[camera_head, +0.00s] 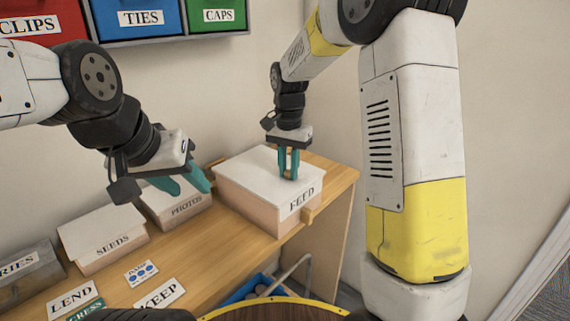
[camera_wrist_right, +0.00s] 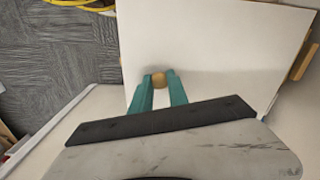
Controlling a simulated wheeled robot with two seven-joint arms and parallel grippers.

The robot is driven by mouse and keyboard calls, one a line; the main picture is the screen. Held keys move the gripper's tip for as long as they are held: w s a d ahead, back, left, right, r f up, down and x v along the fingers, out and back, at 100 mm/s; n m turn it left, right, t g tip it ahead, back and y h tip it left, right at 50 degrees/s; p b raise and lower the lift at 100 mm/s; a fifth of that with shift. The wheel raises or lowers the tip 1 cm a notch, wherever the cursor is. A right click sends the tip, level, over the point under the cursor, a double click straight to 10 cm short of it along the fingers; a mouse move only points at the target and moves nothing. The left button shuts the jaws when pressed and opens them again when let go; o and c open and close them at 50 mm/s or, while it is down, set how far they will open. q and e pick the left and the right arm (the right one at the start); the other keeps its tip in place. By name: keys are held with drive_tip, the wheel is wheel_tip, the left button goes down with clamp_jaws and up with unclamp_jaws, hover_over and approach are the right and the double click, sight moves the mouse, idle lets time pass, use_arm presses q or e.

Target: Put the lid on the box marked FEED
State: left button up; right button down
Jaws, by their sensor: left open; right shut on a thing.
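The box marked FEED (camera_head: 258,208) stands at the right end of the wooden shelf, pale pinkish with its label on the front. A white lid (camera_head: 245,168) covers its top, roughly lined up with it; I cannot tell whether a thin gap is left beneath. My right gripper (camera_head: 288,174) points down and is shut on the lid's small round wooden knob. In the right wrist view the teal fingers (camera_wrist_right: 158,88) hold the knob (camera_wrist_right: 158,77), with the white lid (camera_wrist_right: 225,40) spread below. My left gripper (camera_head: 185,186) is open and empty, above the PHOTOS box.
The lidded PHOTOS box (camera_head: 182,214) and SEEDS box (camera_head: 105,246) stand left of FEED. A grey box (camera_head: 30,278) is at far left. LEND (camera_head: 72,299) and KEEP (camera_head: 160,295) signs lie in front. Coloured bins (camera_head: 145,18) hang above. A blue crate (camera_head: 248,288) is below.

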drive_tip(key=c, duration=1.2)
unclamp_jaws()
wheel_tip(320, 180, up, 8)
drive_tip(key=shift+f, duration=0.15)
drive_tip(key=s+d+r+n+t, duration=0.1)
drive_tip(key=s+d+n+t, duration=0.1)
drive_tip(key=s, duration=0.5)
drive_tip(key=s+d+r+n+t+y, duration=0.1)
drive_tip(key=s+d+n+t, duration=0.1)
drive_tip(key=s, duration=0.6)
drive_tip(key=s+d+r+n+t+y, duration=0.1)
drive_tip(key=s+d, duration=0.3)
drive_tip(key=s, duration=0.4)
drive_tip(key=shift+d+r+n+t, duration=0.35)
drive_tip(key=shift+n+t, duration=0.25)
drive_tip(key=shift+n, duration=0.2)
